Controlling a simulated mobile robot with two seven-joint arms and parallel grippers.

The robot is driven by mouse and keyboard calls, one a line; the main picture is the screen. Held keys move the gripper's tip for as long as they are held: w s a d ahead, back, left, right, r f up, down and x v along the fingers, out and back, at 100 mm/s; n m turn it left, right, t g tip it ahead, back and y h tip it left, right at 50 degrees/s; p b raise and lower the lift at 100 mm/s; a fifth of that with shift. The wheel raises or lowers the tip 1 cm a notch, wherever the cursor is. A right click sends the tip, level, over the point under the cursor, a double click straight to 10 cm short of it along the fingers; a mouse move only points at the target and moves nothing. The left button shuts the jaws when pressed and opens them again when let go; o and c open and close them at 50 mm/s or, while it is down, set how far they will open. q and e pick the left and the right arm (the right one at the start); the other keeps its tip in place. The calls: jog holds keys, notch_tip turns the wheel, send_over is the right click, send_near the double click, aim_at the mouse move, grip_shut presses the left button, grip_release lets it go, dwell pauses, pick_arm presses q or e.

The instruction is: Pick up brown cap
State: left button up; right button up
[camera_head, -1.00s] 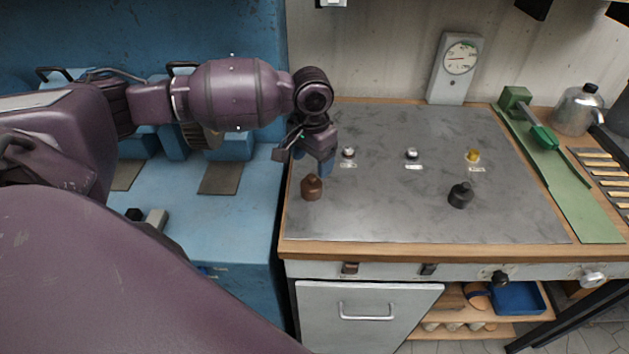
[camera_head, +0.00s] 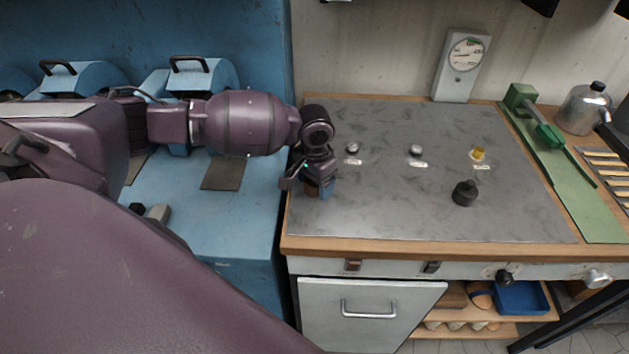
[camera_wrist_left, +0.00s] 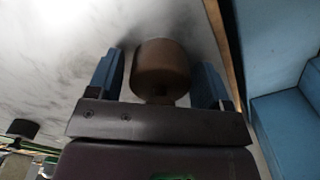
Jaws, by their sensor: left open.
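The brown cap (camera_wrist_left: 162,68) sits between the two blue fingers of my left gripper (camera_wrist_left: 165,80) in the left wrist view. The fingers are open, with a gap on each side of the cap. In the head view my left gripper (camera_head: 319,187) is low over the left part of the grey metal plate (camera_head: 400,205). The gripper hides most of the cap there; a small brown part (camera_head: 312,188) shows beside the blue fingers. My right gripper is not in view.
A black cap (camera_head: 465,193) stands on the plate to the right. Two silver studs and a yellow one (camera_head: 478,154) line the plate's back. A dial gauge (camera_head: 463,66), green press (camera_head: 549,137) and metal kettle (camera_head: 585,108) stand behind and right. The plate's front middle is clear.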

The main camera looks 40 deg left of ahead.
pick_arm(q)
jog(key=shift+c, duration=0.3)
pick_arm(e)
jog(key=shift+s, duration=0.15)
pick_arm(q)
jog(key=c, duration=0.7)
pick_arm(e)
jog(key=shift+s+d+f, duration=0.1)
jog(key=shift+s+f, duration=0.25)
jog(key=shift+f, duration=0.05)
